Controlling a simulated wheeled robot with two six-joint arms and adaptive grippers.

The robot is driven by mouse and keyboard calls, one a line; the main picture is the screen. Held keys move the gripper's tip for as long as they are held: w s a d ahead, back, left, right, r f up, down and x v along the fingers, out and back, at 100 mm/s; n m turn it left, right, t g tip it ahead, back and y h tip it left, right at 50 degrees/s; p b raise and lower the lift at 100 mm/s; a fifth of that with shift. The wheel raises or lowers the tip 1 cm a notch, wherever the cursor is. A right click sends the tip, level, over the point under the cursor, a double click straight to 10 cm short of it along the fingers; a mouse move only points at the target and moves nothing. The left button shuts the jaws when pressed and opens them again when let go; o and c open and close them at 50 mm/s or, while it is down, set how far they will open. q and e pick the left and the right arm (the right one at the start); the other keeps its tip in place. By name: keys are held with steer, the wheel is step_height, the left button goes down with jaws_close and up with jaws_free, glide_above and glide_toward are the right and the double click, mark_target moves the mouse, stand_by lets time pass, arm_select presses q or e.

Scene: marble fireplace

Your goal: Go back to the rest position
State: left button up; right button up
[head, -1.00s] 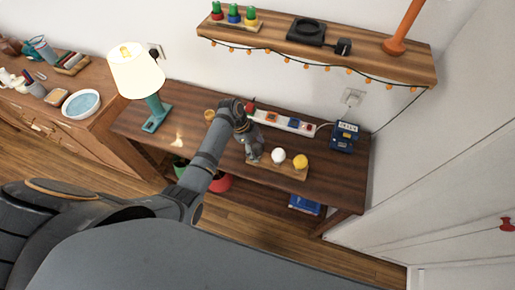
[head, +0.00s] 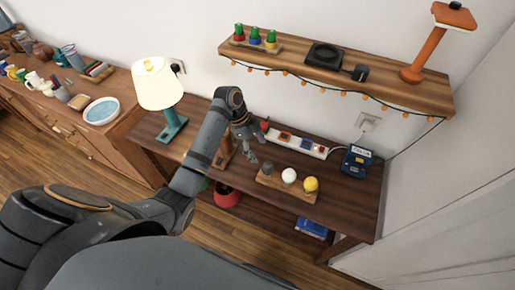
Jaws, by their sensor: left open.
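My left gripper (head: 248,157) is open and empty. It hangs over the dark wooden table (head: 345,205), above and left of a small wooden board (head: 285,188). The board carries a dark grey knob-like piece (head: 267,168), a white ball-shaped piece (head: 289,175) and a yellow one (head: 311,184). The left forearm comes in from the left and bends down at the wrist, hiding part of the table. My right gripper is not in view.
A lamp (head: 158,84) stands left of my arm. A power strip (head: 297,142) and a blue device (head: 356,160) are behind the board. A wall shelf (head: 400,92) overhangs the table. A sideboard (head: 110,135) with a round dish (head: 102,111) stands left.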

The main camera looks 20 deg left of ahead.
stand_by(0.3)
arm_select(q)
steer(key=s+a+n+t+y, duration=0.2)
steer(key=s+n+y, duration=0.1)
steer(key=s+n, duration=0.55)
steer(key=s+a+n+t+y, duration=0.1)
steer(key=s+a+n+y, duration=0.15)
steer(key=s+n, duration=0.65)
steer(key=s+a+f+g+b, duration=0.1)
steer(key=s+a+f, duration=0.1)
steer(key=f, duration=1.3)
steer(key=s+a+f+b, duration=0.1)
steer(key=s+f, duration=0.1)
steer(key=f, duration=1.2)
steer(key=s+a+f+g+b, duration=0.1)
steer(key=s+f, duration=1.6)
steer(key=s, duration=0.1)
steer(key=shift+s+f+m, duration=0.15)
steer(key=shift+s+m, duration=0.15)
steer(key=shift+m, duration=0.05)
